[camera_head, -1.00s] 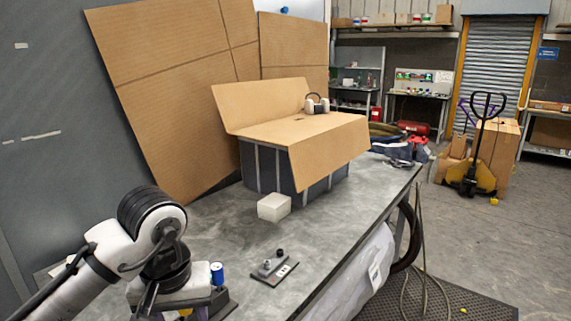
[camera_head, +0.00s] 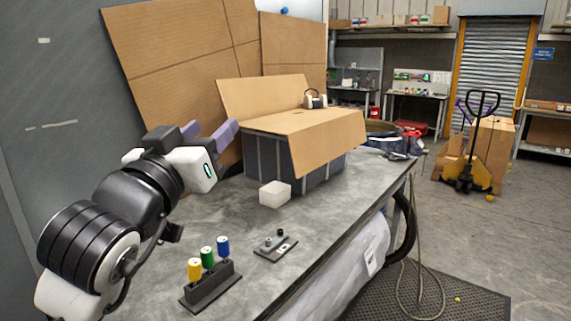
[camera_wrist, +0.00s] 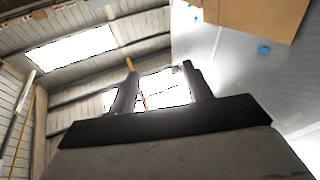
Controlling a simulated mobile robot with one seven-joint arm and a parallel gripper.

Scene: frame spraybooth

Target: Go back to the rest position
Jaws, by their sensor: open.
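My gripper (camera_head: 208,132) is raised above the left part of the grey table, with its two purple fingers pointing up and away. The fingers are apart with nothing between them. In the wrist view my gripper (camera_wrist: 161,82) also shows open and empty against the roof and bright skylights. My arm is bent up at the left of the head view, clear of the table things.
On the table (camera_head: 330,205) stand a dark rack (camera_head: 212,287) with yellow, green and blue cylinders, a small plate with knobs (camera_head: 276,247), a white block (camera_head: 274,194) and an open-flapped box (camera_head: 300,125). Cardboard sheets (camera_head: 180,75) lean behind my gripper.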

